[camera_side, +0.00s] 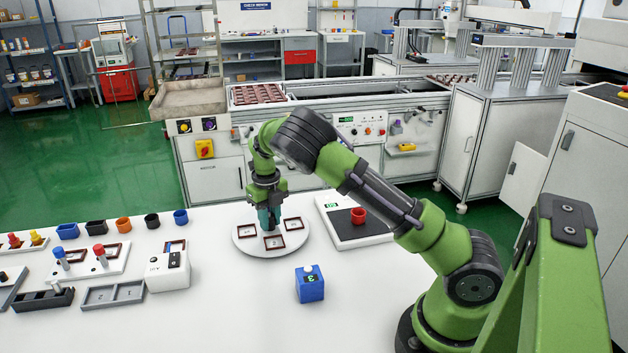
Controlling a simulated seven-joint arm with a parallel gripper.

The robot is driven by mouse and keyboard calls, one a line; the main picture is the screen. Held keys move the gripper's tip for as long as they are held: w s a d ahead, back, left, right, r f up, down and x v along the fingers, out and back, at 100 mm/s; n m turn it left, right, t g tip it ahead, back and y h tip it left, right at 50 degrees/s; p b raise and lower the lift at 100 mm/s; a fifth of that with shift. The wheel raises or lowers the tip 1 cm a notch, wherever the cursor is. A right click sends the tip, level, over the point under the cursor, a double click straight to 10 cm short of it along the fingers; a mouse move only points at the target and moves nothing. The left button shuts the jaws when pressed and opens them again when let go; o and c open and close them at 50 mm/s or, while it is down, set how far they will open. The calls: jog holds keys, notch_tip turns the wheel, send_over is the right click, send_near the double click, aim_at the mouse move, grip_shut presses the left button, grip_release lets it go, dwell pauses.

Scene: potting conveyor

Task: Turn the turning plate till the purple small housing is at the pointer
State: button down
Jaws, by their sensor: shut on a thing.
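The turning plate (246,246) is a white round disc on the white table, left of the picture's centre. The far part of the plate is partly behind my gripper.
A scale (345,236) with a red cup (358,216) stands right of the plate. A blue box (310,286) stands in front. To the left are a white box (168,273), grey trays (113,294) and a row of small coloured cups (123,224).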

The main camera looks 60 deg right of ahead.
jog(key=c, duration=1.2)
grip_release()
jog(key=shift+o, duration=0.2)
jog(key=shift+r, duration=0.1)
notch_tip(320, 180, up, 17)
